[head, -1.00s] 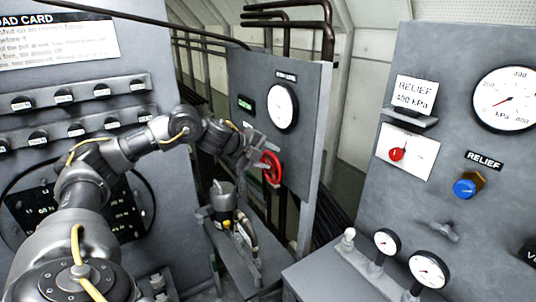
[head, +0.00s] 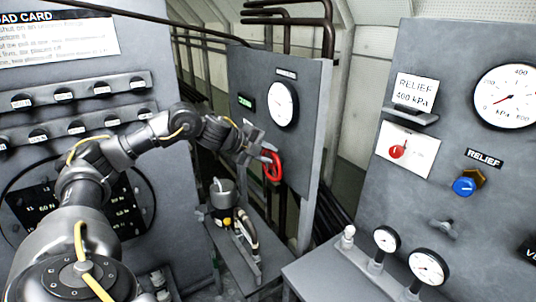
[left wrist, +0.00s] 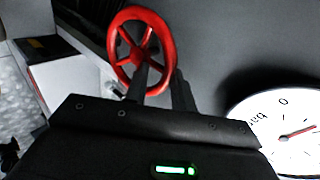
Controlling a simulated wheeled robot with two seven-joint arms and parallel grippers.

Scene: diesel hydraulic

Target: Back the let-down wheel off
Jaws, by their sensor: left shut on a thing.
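The red handwheel (head: 273,167) is mounted on the grey panel in the middle of the head view, below a round dial. My left gripper (head: 266,153) reaches in from the left and is shut on the wheel's rim. In the left wrist view the red wheel (left wrist: 168,48) shows its spokes, with the dark fingers (left wrist: 152,72) against the lower right part of its rim. The exact contact is partly hidden by the fingers. My right gripper is not in view.
A dial (head: 283,104) sits above the wheel, and its edge shows in the left wrist view (left wrist: 285,128). At right, a panel carries a blue relief knob (head: 465,186) and a large gauge (head: 508,98).

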